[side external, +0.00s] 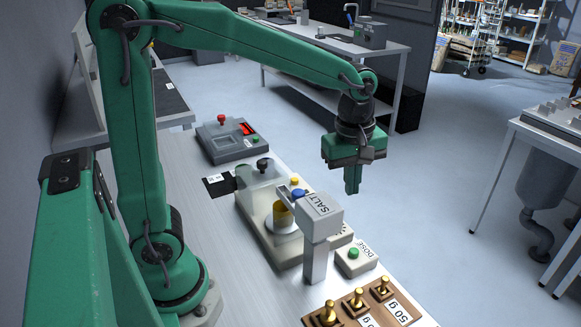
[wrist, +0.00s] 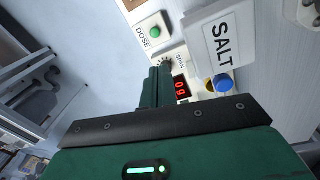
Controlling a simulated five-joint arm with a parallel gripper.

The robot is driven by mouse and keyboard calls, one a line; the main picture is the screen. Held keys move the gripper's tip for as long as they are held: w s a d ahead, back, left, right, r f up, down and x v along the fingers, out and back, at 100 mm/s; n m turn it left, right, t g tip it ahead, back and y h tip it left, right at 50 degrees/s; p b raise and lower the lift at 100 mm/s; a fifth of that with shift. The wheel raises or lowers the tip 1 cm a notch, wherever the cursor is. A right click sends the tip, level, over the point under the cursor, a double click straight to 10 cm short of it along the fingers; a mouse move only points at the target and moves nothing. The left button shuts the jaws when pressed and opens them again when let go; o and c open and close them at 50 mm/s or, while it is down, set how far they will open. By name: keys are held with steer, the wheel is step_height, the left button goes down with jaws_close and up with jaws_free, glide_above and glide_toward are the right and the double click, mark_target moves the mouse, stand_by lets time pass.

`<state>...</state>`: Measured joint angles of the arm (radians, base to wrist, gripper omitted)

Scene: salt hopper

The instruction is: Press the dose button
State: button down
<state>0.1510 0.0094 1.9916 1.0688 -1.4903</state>
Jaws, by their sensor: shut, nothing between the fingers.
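The dose button (side external: 354,253) is a green knob on a small pale box labelled DOSE, on the bench to the right of the salt hopper. It also shows in the wrist view (wrist: 155,32), near the top. The white salt hopper (side external: 318,220) stands on a post over the scale; its SALT label shows in the wrist view (wrist: 222,38). My gripper (side external: 352,188) is shut and empty, pointing down. It is in the air above and apart from the dose button. In the wrist view my shut fingers (wrist: 158,75) lie below the dose box.
The scale (side external: 275,235) holds a yellowish cup (side external: 283,215) under the hopper; its red display (wrist: 181,87) shows in the wrist view. Brass weights (side external: 355,298) stand in a wooden block at the front. A grey box with a red knob (side external: 222,120) sits farther back.

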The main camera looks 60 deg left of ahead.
mark_target(353, 250)
steer(key=shift+w+d+f+n+g, duration=0.2)
steer(key=shift+w+d+f+n, duration=0.15)
steer(key=shift+w+f+n, duration=0.25)
steer(key=shift+w+d+f+n+g, duration=0.2)
steer(key=shift+w+d+f+n, duration=0.15)
steer(key=shift+w+f+n, duration=0.25)
steer(key=shift+s+r, duration=0.1)
steer(key=shift+r, duration=0.05)
step_height(353, 250, down, 14)
steer(key=shift+f, duration=0.1)
stand_by(0.5)
steer(key=shift+s+f, duration=0.15)
steer(key=shift+f, duration=0.95)
steer(key=shift+r, duration=0.1)
step_height(353, 250, up, 15)
steer(key=shift+w+f, duration=0.2)
steer(key=shift+w, duration=0.15)
stand_by(0.5)
